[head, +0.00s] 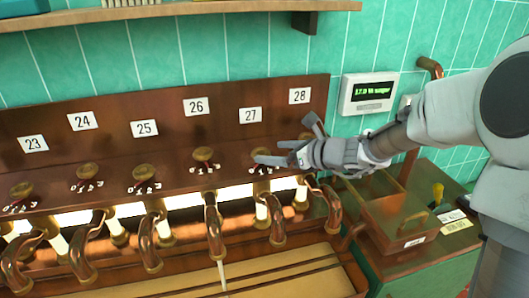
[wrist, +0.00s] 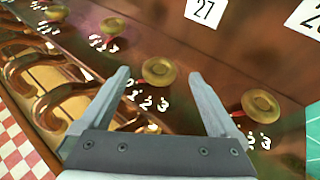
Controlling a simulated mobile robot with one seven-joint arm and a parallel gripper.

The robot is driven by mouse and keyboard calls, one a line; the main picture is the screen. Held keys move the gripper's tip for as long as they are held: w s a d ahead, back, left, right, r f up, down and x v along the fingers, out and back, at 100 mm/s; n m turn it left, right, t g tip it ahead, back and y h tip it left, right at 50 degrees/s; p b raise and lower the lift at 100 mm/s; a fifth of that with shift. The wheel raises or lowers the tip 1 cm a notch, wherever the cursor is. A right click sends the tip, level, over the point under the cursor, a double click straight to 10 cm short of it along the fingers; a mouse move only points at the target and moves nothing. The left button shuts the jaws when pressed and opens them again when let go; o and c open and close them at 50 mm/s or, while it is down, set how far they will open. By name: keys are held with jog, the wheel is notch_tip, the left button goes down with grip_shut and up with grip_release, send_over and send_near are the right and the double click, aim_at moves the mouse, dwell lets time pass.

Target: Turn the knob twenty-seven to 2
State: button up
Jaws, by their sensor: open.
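Knob twenty-seven is a round brass knob (wrist: 159,72) with a red pointer at its lower left, toward the low end of its white numerals. The pointer's exact number is hard to read. Its label 27 (head: 250,115) is on the copper panel above it. In the head view, the knob (head: 262,155) is partly behind a fingertip. My gripper (head: 288,142) is open and empty in front of the panel. In the wrist view, its two fingers (wrist: 160,77) appear on either side of knob twenty-seven, with a gap to each side. Contact cannot be seen.
Knob twenty-eight (wrist: 261,104) is close to the right finger. Knob twenty-six (head: 205,155) is to the left. Curved copper pipes (head: 213,228) stick out below the knobs. A copper box (head: 400,222) stands at the right, under my arm.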

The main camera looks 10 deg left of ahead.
aim_at(261, 151)
jog(key=shift+x, duration=2.05)
jog(key=c, duration=1.4)
jog(key=shift+o, duration=0.2)
